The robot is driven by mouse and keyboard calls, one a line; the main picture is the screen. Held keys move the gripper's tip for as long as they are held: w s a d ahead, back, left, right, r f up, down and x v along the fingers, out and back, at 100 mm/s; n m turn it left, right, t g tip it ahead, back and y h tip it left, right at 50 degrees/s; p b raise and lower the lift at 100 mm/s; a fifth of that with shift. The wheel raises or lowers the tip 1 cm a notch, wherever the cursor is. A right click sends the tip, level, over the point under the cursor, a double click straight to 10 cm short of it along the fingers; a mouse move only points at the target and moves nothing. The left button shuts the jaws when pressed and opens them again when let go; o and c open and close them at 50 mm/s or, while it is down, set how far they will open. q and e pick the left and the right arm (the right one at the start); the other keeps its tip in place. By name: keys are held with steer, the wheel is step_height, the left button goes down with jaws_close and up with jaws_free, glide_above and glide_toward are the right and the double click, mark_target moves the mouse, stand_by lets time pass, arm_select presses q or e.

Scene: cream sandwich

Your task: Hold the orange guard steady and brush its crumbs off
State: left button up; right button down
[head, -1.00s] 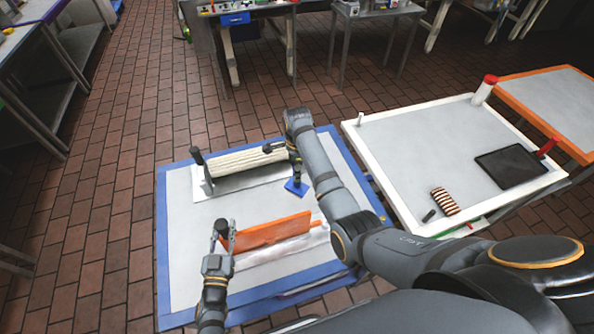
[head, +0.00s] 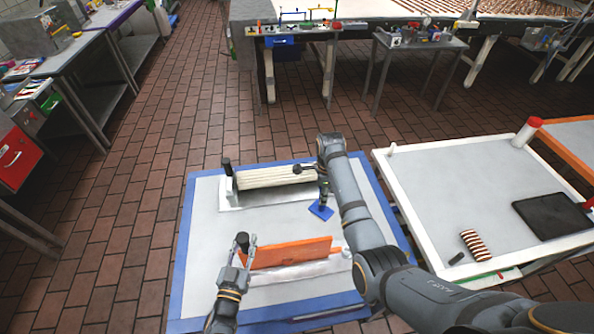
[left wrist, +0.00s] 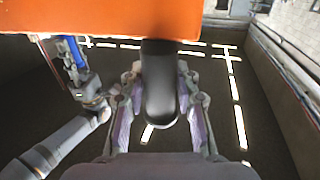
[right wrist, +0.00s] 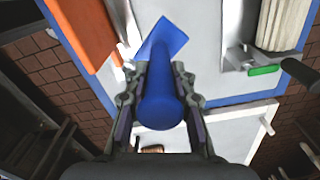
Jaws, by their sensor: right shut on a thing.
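The orange guard (head: 290,252) stands on edge on the blue-rimmed table (head: 205,212), with a pale strip along its foot. It also fills the top of the left wrist view (left wrist: 100,18). Its black handle (left wrist: 158,85) sticks out at the left end. My left gripper (head: 245,248) is open, with its fingers on both sides of that handle and gaps showing. My right gripper (right wrist: 160,90) is shut on the blue handle of the brush (right wrist: 161,38). The brush's square blue head (head: 320,210) is beyond the guard, apart from it. I cannot make out crumbs.
A ribbed cream roller (head: 275,177) on a white base lies at the table's back. The white-rimmed table (head: 430,146) on the right holds a striped roll (head: 474,245) and a dark tray (head: 553,215). Brick floor is clear at the left.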

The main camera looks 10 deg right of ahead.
arm_select(q)
steer(key=o, duration=0.4)
steer(key=shift+v, duration=4.5)
steer(key=o, duration=0.6)
steer(key=v, duration=1.2)
